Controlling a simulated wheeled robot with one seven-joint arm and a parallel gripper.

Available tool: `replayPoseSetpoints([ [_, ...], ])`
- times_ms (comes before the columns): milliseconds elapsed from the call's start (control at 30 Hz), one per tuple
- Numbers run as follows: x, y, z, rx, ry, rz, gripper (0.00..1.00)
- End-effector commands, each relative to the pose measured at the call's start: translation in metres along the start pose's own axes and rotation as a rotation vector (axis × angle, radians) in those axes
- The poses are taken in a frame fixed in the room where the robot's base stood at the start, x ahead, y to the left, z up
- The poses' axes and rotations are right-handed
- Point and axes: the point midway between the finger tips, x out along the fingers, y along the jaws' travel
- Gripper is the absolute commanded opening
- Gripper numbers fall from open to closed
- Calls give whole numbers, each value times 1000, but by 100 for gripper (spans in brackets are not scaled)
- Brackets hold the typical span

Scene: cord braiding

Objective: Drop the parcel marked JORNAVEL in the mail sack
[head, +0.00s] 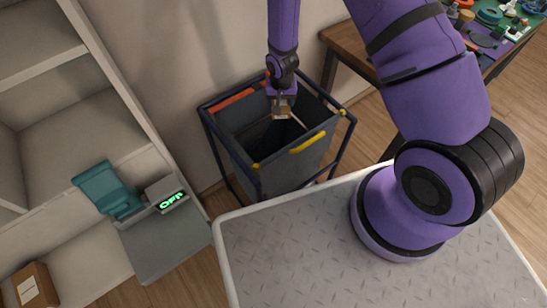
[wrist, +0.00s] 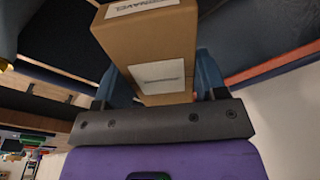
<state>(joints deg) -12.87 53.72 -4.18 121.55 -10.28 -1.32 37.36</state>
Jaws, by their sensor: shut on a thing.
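My gripper (head: 281,98) is shut on a brown cardboard parcel (wrist: 152,48), which sits between its two blue fingers in the wrist view. The parcel has a white label on its near face and another on its top side; the partly cut-off lettering there ends in "NAVEL". In the head view the parcel (head: 283,113) hangs over the open top of the mail sack. The mail sack (head: 300,165) is a dark grey bag in a blue frame with a yellow handle in front and an orange strip at the back. Its bottom is hidden in shadow.
A second brown box (head: 36,287) with a white label is at the lower left. A teal device with a display reading "OFF" (head: 171,201) stands beside pale shelves (head: 60,92). A wooden table with coloured items (head: 490,15) is at the upper right.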

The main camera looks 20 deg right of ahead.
Motion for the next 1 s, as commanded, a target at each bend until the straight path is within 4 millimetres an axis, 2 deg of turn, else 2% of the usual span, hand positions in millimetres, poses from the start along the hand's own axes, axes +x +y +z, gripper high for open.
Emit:
replayPoseSetpoints([
  [100,13,0,1,0,0,0,38],
  [300,27,0,3,0,0,0,38],
  [667,31,0,3,0,1,-1,38],
  [700,31,0,3,0,1,-1,70],
  [800,31,0,4,0,1,0,93],
  [1000,30,0,4,0,1,-1,95],
])
